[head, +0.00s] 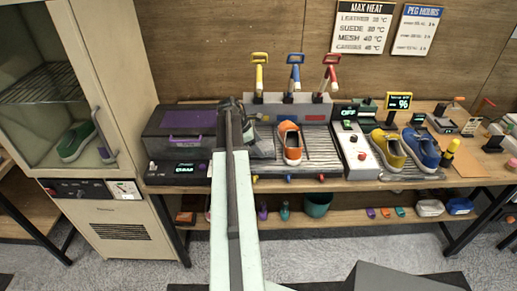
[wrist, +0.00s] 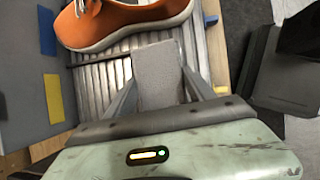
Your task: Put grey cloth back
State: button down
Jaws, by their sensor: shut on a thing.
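The grey cloth (wrist: 158,75) is a flat grey piece between my gripper's fingers in the wrist view. My gripper (wrist: 160,88) is shut on it, above the slatted metal tray (wrist: 112,72) and just short of the orange sneaker (wrist: 125,22). In the head view my arm reaches up to the bench, and my gripper (head: 232,108) is at the left end of the tray, left of the orange sneaker (head: 290,143). I cannot make out the cloth there.
A dark box with a purple panel (head: 188,120) stands left of my arm. Yellow, blue and red-handled tools (head: 295,75) stand upright behind the tray. A white control box (head: 358,152) and yellow (head: 388,150) and blue (head: 420,148) sneakers are to the right. A glass-door cabinet (head: 120,90) is at left.

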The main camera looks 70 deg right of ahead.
jog(key=shift+f+b, duration=0.55)
jog(key=shift+b, duration=0.05)
jog(key=shift+c, duration=1.5)
grip_release()
jog(key=shift+r, duration=0.1)
jog(key=shift+r+p, duration=0.2)
jog(key=shift+p, duration=0.15)
jog(key=p+v, duration=1.1)
jog(key=v, duration=0.1)
jog(key=shift+r, duration=0.25)
